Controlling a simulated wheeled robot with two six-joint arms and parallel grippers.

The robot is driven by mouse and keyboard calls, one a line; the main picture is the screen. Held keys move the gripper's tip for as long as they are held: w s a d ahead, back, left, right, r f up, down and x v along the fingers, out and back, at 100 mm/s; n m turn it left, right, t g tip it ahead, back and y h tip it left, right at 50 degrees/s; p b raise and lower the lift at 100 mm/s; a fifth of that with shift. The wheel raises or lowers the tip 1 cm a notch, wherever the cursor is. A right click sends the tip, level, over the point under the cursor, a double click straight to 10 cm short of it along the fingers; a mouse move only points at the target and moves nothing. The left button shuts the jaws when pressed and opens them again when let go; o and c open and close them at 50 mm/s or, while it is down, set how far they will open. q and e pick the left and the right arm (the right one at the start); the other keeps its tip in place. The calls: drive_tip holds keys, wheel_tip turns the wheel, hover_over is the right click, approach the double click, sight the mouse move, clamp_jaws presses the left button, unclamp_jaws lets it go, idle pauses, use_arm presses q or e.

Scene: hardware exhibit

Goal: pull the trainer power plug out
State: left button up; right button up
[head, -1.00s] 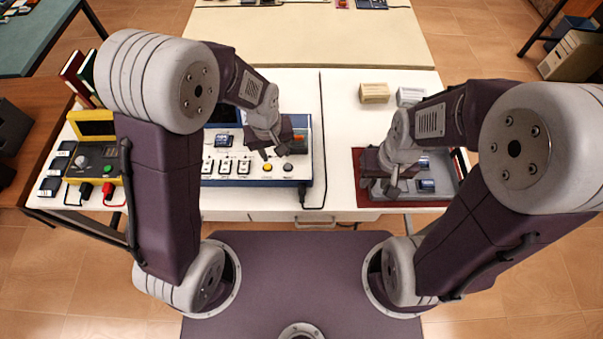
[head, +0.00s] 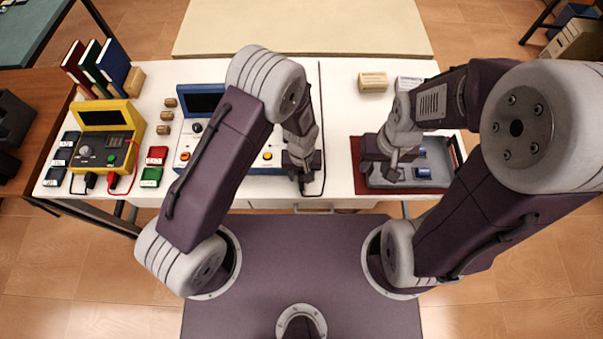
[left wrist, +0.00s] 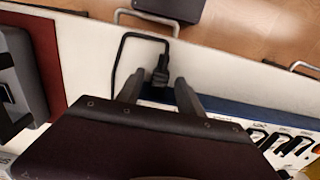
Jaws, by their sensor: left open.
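The trainer (head: 190,143) is a white and blue box on the white table, partly hidden behind my left arm. In the left wrist view, its blue edge (left wrist: 235,110) shows below the black power plug (left wrist: 160,76). The plug sits at this edge, its black cable leaving on the far side and looping left. My left gripper (head: 303,187) is over the trainer's front right corner. In the left wrist view, its open fingers (left wrist: 158,88) stand on either side of the plug, with gaps visible. The plug's lower end is hidden. My right gripper (head: 392,174) is over the grey tray; its finger gap is unclear.
The grey tray (head: 438,158) lies on a red mat at the right. A yellow meter (head: 134,124) with leads, a red block (head: 157,155) and a green block (head: 151,177) are at the left. Books (head: 113,66) stand behind. The table's front edge is close to the left gripper.

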use_arm(q)
drive_tip(key=shift+w+f, duration=0.1)
clamp_jaws()
idle(1.3)
